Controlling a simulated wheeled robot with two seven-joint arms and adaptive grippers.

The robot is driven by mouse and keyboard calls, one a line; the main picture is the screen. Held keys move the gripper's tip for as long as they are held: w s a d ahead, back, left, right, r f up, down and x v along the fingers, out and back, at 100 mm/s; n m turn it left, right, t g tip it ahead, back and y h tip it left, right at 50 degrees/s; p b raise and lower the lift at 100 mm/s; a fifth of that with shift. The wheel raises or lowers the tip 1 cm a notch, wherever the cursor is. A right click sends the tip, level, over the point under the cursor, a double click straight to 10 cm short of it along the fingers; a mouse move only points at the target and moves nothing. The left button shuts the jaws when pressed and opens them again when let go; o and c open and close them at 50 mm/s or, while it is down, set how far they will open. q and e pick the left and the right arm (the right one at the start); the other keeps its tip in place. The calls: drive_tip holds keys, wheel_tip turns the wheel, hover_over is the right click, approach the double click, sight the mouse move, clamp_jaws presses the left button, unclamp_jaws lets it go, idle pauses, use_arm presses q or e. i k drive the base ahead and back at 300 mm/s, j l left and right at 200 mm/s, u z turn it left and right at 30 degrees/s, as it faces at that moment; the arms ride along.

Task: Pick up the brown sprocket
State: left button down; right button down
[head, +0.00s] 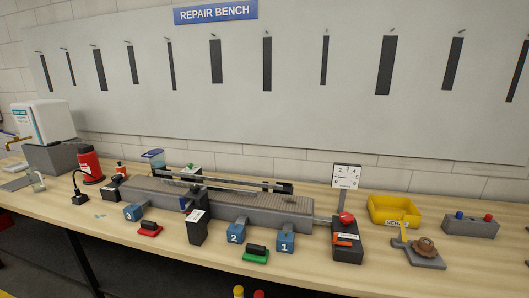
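The brown sprocket (426,245) sits on a small grey base plate (428,261) at the right of the bench. Neither of my grippers is in the head view, and nothing is touching the sprocket.
A yellow bin (394,211) stands just behind the sprocket. A grey box with a blue and a red button (470,226) is to its right. A black box with a red knob (347,242) and the long grey conveyor (225,205) are to its left. Bare wooden bench (395,281) lies in front.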

sight(421, 247)
drive_tip(key=z, duration=1.4)
